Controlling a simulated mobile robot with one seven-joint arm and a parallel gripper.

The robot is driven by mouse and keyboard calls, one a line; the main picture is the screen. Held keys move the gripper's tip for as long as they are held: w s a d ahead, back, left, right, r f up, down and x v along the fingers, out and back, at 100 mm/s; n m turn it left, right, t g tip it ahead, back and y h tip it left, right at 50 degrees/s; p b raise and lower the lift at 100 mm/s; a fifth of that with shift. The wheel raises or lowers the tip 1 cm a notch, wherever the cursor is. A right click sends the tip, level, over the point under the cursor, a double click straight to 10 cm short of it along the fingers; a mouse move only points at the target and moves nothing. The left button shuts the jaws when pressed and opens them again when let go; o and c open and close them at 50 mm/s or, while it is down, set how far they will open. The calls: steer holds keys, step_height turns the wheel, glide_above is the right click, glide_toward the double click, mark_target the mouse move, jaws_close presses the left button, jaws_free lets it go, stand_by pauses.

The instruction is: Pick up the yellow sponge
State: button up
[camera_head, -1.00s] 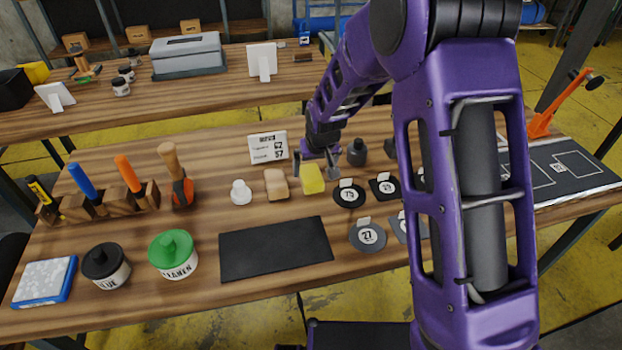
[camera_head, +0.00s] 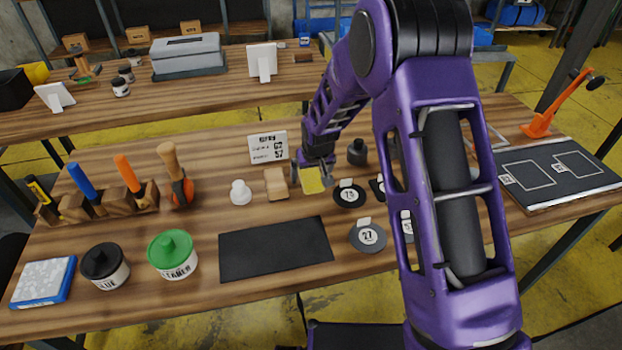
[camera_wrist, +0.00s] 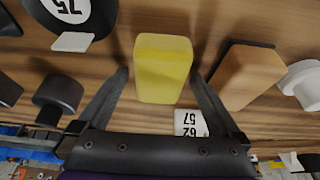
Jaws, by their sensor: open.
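The yellow sponge (camera_head: 312,181) is a small block on the wooden workbench, beside a tan block. In the wrist view the yellow sponge (camera_wrist: 162,68) sits between the two dark fingers of my gripper (camera_wrist: 160,80), with a small gap at each side. My gripper (camera_head: 313,172) is open and reaches down over the sponge in the head view, hiding its back part. No firm contact between the fingers and the sponge shows.
The tan block (camera_head: 276,184) stands close left of the sponge, near one finger. A white knob-shaped piece (camera_head: 240,192) is further left. A round patch marked 75 (camera_head: 349,194) lies to the right. A number card (camera_head: 268,148) stands behind. A black mat (camera_head: 275,249) lies in front.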

mark_target(311, 174)
steer(key=shift+f, duration=0.2)
steer(key=c, duration=1.3)
steer(key=shift+r+p, duration=0.35)
steer(key=shift+r, duration=0.2)
steer(key=shift+c, duration=0.2)
step_height(311, 174, up, 10)
steer(key=shift+f, duration=0.25)
steer(key=o, duration=0.7)
steer(key=shift+c, duration=0.2)
steer(key=c, duration=0.5)
